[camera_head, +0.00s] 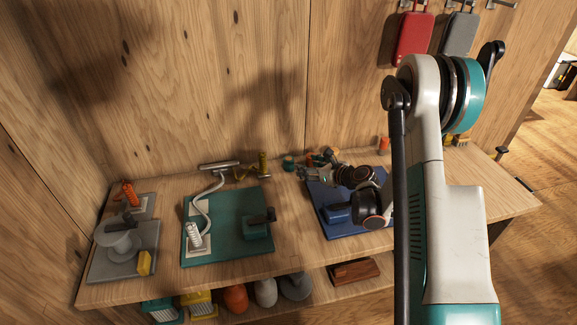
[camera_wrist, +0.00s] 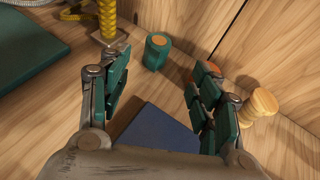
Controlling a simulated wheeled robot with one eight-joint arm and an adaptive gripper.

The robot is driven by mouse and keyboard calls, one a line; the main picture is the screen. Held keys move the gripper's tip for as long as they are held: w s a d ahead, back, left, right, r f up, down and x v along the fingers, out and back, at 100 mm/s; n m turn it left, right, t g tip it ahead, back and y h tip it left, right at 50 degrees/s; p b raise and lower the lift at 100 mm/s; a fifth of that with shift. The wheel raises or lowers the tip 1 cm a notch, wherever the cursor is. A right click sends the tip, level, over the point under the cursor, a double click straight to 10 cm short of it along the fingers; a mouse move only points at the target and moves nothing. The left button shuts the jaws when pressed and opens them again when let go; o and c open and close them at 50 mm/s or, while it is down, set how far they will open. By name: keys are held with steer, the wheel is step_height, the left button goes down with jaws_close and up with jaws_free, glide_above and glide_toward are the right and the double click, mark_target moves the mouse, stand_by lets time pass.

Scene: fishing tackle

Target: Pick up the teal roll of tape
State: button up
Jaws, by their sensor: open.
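The teal roll of tape (camera_wrist: 155,57) stands upright on the wooden bench in the wrist view, with an orange centre on top. In the camera_head view a small teal shape (camera_head: 289,162) left of my gripper appears to be the same roll. My gripper (camera_wrist: 160,78) is open, with one teal-padded finger on each side and nothing between them. The roll lies beyond the fingertips, between their lines and nearer the left finger, apart from both. In the camera_head view my gripper (camera_head: 322,166) is small and hard to make out over the bench's back.
A yellow braided post (camera_wrist: 107,20) stands left of the roll. A pale wooden spool (camera_wrist: 258,105) is beside the right finger. A blue board (camera_wrist: 155,130) lies below my gripper and a green board (camera_head: 225,228) lies left. The wooden wall (camera_wrist: 180,15) rises close behind the roll.

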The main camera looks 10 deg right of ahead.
mark_target(292, 161)
steer(key=b+x, duration=0.1)
steer(key=x, duration=0.4)
steer(key=b+x, duration=0.2)
steer(key=x, duration=0.3)
steer(key=shift+a+b, duration=0.25)
steer(key=shift+b, duration=0.05)
steer(key=shift+r, duration=0.1)
steer(key=c, duration=1.2)
